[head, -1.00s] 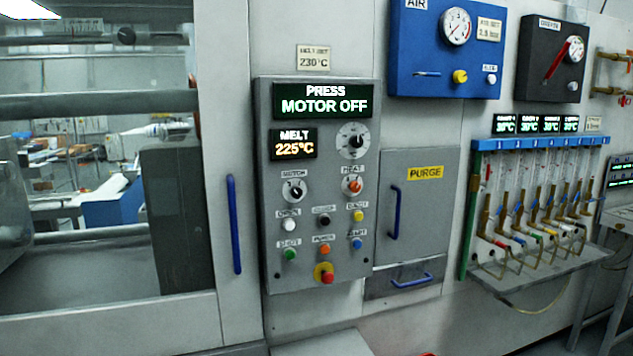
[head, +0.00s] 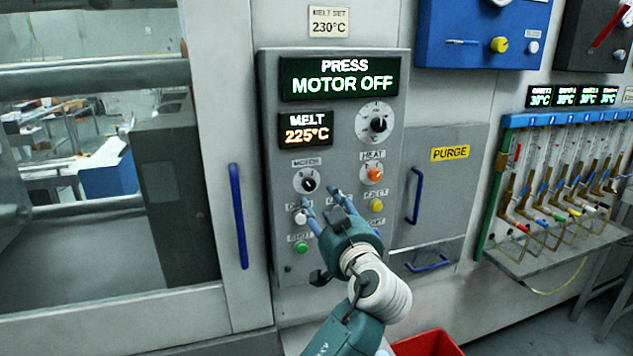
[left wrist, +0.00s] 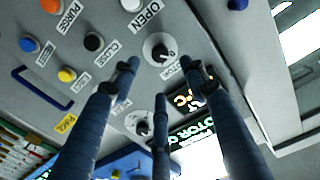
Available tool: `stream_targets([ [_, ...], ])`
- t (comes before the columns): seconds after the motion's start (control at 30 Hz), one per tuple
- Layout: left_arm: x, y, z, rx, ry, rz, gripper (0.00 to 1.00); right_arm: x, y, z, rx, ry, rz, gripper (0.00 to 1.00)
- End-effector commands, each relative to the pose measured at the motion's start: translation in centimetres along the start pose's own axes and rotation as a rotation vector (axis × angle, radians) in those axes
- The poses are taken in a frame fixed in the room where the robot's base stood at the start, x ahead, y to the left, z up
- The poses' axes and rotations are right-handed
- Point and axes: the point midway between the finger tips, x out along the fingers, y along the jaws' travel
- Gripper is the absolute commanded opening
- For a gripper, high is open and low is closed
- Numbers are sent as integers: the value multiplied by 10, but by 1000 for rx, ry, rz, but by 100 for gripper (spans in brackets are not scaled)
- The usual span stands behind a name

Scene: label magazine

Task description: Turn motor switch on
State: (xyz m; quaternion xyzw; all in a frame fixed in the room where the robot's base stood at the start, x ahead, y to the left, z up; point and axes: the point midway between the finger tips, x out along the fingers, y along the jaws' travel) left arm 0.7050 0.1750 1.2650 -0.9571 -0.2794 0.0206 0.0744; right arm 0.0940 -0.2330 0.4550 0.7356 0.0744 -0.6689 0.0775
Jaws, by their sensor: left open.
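The motor switch (head: 308,182) is a black rotary knob on a white round plate, under a label on the grey control panel (head: 350,235). It also shows in the left wrist view (left wrist: 160,49), just beyond the fingertips. The panel's upper display (head: 341,78) reads PRESS MOTOR OFF. My left gripper (head: 321,201) is open and empty, with its fingers pointing up towards the panel just below the switch. In the left wrist view its fingers (left wrist: 160,80) appear spread around the area below the knob, with no clear contact. My right gripper is not in view.
The orange heat knob (head: 374,174) and a yellow button (head: 377,206) sit right of the switch. White (head: 301,216) and green (head: 301,247) buttons are below; my gripper hides others. A blue door handle (head: 238,215) stands left. A red bin (head: 428,344) is low in front.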

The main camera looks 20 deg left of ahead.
Motion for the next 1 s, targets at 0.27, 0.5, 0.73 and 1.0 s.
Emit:
stream_targets([
  [0.27,53,-2,-4,7,-2,-2,45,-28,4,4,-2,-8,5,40],
  [0.5,88,0,0,6,-3,1,45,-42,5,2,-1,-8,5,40],
  [0.73,100,0,2,4,-3,2,45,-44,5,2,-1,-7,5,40],
  [1.0,99,0,3,4,-3,3,33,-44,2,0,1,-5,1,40],
])
